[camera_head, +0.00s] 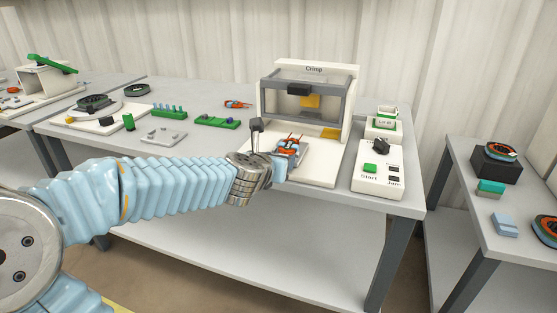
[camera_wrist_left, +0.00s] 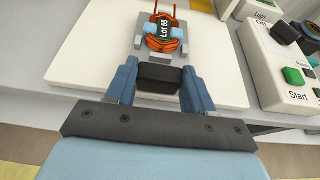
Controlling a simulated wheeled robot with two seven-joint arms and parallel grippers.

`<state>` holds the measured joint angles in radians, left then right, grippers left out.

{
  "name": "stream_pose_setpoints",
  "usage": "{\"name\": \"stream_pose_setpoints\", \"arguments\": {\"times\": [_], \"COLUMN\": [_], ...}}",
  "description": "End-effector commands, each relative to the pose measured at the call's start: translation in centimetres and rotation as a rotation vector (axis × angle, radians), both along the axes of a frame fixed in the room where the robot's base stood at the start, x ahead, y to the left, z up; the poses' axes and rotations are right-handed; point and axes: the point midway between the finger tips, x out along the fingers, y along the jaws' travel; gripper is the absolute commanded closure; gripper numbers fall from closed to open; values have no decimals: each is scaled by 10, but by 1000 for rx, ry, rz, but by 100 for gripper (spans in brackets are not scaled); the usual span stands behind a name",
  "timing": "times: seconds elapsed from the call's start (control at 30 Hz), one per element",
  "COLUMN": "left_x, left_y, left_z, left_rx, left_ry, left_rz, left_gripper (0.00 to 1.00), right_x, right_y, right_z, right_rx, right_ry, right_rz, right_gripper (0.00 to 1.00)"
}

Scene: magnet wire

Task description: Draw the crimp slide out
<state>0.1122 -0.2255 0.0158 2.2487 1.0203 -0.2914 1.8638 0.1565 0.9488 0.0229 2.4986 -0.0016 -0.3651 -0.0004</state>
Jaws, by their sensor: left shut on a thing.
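The crimp slide (camera_wrist_left: 188,38) is a grey plate carrying an orange wire coil (camera_wrist_left: 165,38) with a black label reading "Lot 65". It lies on the press's pale base plate (camera_wrist_left: 90,50), in front of the crimp press (camera_head: 308,98) in the head view. My left gripper (camera_wrist_left: 160,80) is shut on the slide's black handle (camera_wrist_left: 160,73), one blue finger on each side. In the head view my left gripper (camera_head: 288,158) is at the front of the press, partly covering the slide. My right gripper is in neither view.
A control box (camera_head: 380,168) with a green Start button stands right of the press. A dark knob (camera_head: 257,125) on a thin stem rises left of the slide. Green racks and a grey plate (camera_head: 163,136) lie further left. The table's front edge is close to my arm.

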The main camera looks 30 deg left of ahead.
Motion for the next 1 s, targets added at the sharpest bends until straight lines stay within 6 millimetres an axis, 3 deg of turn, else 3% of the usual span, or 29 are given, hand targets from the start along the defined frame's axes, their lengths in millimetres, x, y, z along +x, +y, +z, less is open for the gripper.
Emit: {"name": "stream_pose_setpoints", "arguments": {"times": [0.2, 0.23, 0.4, 0.77, 1.0], "left_x": [-1, -2, -1, -6, -49], "left_y": [-1, -1, -1, -2, -11], "left_z": [-3, -3, -2, 3, 26], "left_rx": [-3, -3, -2, -1, -1], "left_ry": [6, 6, 5, 2, -1], "left_rz": [-3, -3, -2, -1, 2], "left_gripper": [100, 46, 21, 21, 21], "right_x": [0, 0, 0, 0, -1], "right_y": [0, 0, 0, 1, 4], "right_z": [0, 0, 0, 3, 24], "right_rx": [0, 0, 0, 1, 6], "right_ry": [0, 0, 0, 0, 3], "right_rz": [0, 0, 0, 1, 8], "right_gripper": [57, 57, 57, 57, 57]}}
